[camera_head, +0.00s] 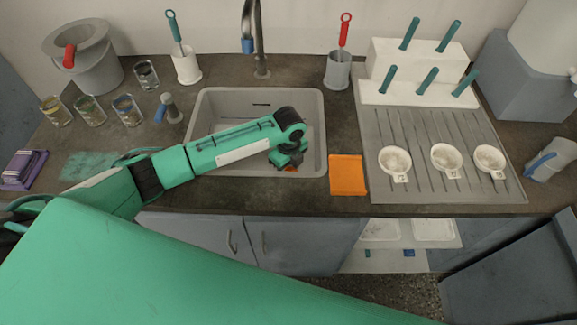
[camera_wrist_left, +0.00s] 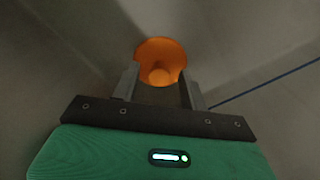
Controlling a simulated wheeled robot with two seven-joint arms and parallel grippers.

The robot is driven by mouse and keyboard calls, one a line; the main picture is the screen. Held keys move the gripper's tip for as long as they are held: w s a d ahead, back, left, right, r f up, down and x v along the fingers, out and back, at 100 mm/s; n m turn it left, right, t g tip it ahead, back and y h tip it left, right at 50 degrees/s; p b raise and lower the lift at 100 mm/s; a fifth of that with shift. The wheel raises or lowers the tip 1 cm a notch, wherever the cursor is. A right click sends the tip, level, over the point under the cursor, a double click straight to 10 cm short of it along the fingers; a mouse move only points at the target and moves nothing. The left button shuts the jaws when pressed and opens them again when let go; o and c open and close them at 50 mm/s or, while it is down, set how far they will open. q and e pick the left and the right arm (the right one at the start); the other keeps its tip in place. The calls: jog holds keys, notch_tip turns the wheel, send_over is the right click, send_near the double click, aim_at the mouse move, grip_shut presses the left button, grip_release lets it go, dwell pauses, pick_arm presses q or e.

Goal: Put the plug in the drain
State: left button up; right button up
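The orange plug (camera_wrist_left: 160,50) is a round disc with a small knob, and it shows just past my left fingertips in the left wrist view. In the head view only a sliver of orange (camera_head: 291,171) shows under my left gripper (camera_head: 288,163). My left gripper, also in the wrist view (camera_wrist_left: 160,84), has its fingers apart on either side of the knob, with gaps visible. The gripper is down inside the grey sink (camera_head: 225,97), near its front right corner. I cannot make out the drain; my arm covers part of the basin. My right gripper is not in view.
The faucet (camera_head: 258,40) stands behind the sink. An orange cloth (camera_head: 348,175) lies to its right, beside the drainboard (camera_head: 440,190) with white cups. Several glasses and a grey bucket (camera_head: 95,70) stand at the left. A thin dark line (camera_wrist_left: 265,84) crosses the basin's right side in the wrist view.

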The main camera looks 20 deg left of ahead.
aim_at(289, 169)
pick_arm(q)
jog(key=shift+r, duration=0.1)
notch_tip(289, 169, up, 12)
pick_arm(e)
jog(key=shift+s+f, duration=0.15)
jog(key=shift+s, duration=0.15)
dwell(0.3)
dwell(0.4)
